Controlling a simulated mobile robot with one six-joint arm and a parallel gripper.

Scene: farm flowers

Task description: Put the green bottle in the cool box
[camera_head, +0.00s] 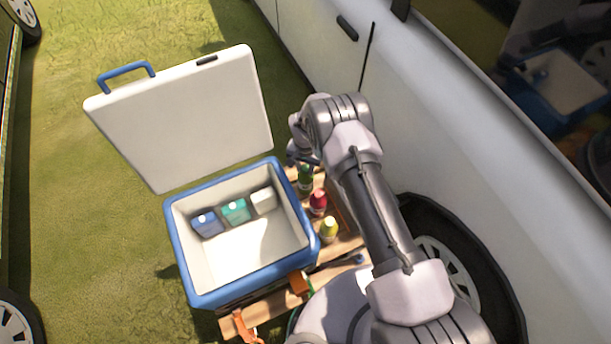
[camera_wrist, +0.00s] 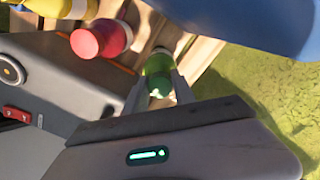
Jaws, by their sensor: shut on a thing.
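The green bottle (camera_head: 305,180) stands on the wooden slats to the right of the cool box, at the far end of a row of bottles. In the wrist view the green bottle (camera_wrist: 159,72) sits between the two fingers of my gripper (camera_wrist: 160,90), which is shut on it. The cool box (camera_head: 183,243) is blue outside and white inside, with its lid (camera_head: 185,115) standing open at the back. Inside, along its back wall, are a blue pack (camera_head: 207,223), a teal pack (camera_head: 235,210) and a white pack (camera_head: 264,200). My arm partly hides the gripper in the head view.
A red bottle (camera_head: 318,203) and a yellow bottle (camera_head: 329,229) stand close to the green one on the wooden slats (camera_head: 265,308). A white vehicle (camera_head: 440,110) is close on the right. Orange-handled tools (camera_head: 299,283) lie near the box's front. The box's front interior is clear.

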